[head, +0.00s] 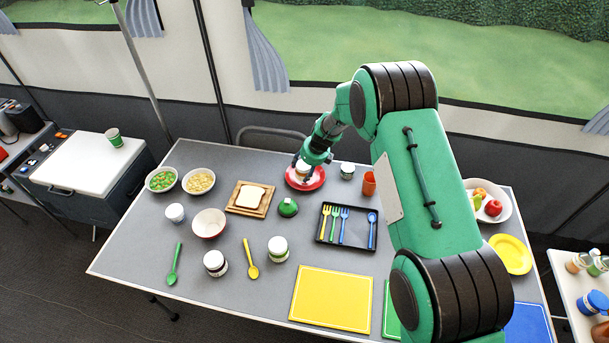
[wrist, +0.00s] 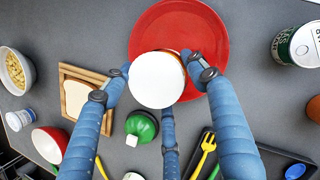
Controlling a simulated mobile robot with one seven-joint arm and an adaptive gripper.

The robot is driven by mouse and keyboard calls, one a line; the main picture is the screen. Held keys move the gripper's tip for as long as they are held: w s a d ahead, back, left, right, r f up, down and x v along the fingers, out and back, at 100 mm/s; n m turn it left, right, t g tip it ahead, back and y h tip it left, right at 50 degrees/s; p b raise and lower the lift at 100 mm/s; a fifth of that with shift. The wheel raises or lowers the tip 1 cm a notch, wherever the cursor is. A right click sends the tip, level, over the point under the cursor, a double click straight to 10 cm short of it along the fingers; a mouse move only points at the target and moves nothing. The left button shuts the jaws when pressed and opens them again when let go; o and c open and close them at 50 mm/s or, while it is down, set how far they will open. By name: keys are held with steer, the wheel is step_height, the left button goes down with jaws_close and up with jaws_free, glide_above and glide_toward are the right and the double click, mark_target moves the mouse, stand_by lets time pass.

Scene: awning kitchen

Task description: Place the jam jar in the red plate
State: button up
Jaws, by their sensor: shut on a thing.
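The red plate (head: 290,182) lies at the back middle of the grey table; it also fills the upper middle of the wrist view (wrist: 205,30). My gripper (head: 312,161) is over the plate. Its blue fingers (wrist: 168,80) are closed around a jar with a white lid (wrist: 157,80), seen from above. The jar (head: 303,168) is over the plate's near part. I cannot tell whether its base touches the plate. The jar's label is hidden, so I cannot read that it is jam.
A white-and-green can (head: 347,171) and an orange cup (head: 369,183) stand right of the plate. A green-capped item (head: 288,207), a bread board (head: 233,207) and a cutlery tray (head: 322,237) lie nearer. Two white-lidded jars (head: 278,248) (head: 215,262) stand at the front.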

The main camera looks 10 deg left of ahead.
mark_target(305, 174)
steer(key=shift+f+b, duration=0.55)
steer(key=shift+f, duration=1.2)
steer(key=o, duration=1.4)
steer(key=shift+f, duration=0.1)
steer(key=p+v, duration=0.2)
steer(key=v, duration=1)
steer(key=shift+p, duration=0.35)
